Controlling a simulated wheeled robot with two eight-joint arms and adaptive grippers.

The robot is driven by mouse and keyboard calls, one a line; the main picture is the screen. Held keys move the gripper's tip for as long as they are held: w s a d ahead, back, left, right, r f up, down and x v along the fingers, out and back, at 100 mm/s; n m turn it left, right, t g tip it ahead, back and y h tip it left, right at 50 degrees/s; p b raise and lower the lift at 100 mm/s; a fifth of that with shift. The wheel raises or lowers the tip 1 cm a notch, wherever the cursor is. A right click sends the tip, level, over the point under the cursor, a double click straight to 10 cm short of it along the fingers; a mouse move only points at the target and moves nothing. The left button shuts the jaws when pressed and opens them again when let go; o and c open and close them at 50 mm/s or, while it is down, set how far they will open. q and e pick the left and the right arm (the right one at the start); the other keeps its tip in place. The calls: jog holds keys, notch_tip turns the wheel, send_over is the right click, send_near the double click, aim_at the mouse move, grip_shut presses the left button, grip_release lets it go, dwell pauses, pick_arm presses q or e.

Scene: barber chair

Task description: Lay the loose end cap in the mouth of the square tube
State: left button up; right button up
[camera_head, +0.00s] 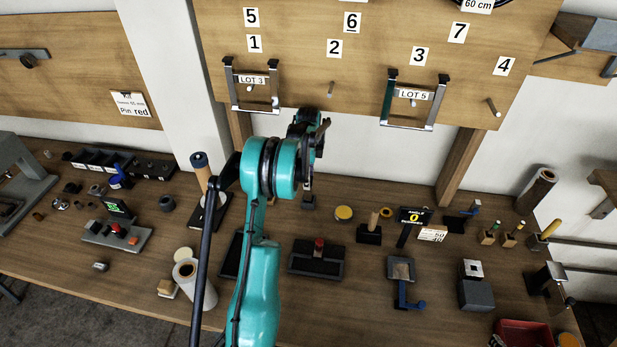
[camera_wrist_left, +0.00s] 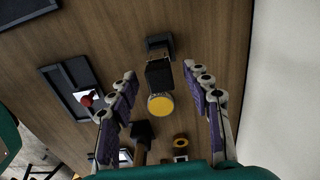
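My left gripper (camera_head: 312,128) is high over the back of the bench, below the wall board, in the head view. In the left wrist view its two purple-padded fingers (camera_wrist_left: 167,88) are spread apart, with no object visibly clamped between them. Below them a dark upright piece (camera_wrist_left: 158,74) rises from a black base (camera_wrist_left: 160,43); I cannot tell whether it is a tube. A light square piece with a dark centre (camera_head: 473,268) sits on a grey block (camera_head: 477,294) at right; it may be the square tube. I cannot pick out the loose end cap. My right gripper is not in view.
A yellow disc (camera_head: 344,213) lies near the back of the bench. A black tray with a red knob (camera_head: 319,245) and a blue-handled fixture (camera_head: 402,270) stand in front. Metal frames (camera_head: 255,88) hang on the board. Bare wood shows between the fixtures.

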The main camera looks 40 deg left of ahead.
pick_arm(q)
jog(key=shift+r, duration=0.1)
notch_tip(320, 180, up, 7)
jog(key=shift+r, duration=0.15)
dwell(0.3)
dwell(0.6)
